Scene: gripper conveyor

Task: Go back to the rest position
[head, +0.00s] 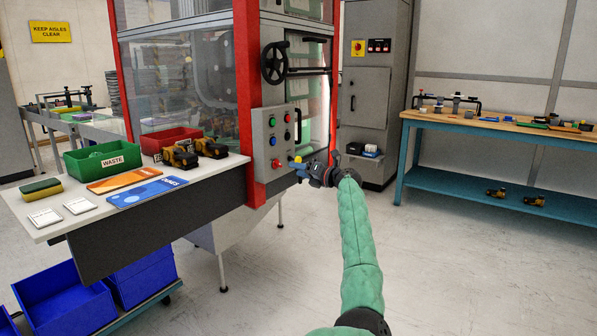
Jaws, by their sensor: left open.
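My left arm, in a green quilted sleeve, reaches up from the bottom of the head view. My left gripper (297,167) is open, with its two blue-tipped fingers apart, and I see nothing between them. It appears just right of the grey control panel (273,143) with coloured buttons on the red-framed machine. I cannot tell whether it touches the panel. My right gripper is out of view.
A white worktop (60,231) at left holds a green WASTE bin (103,160), a red bin (165,140), yellow-black tools, booklets and a sponge. Blue crates (65,300) sit below. A blue-framed workbench (405,150) stands at right. Open floor lies right of my arm.

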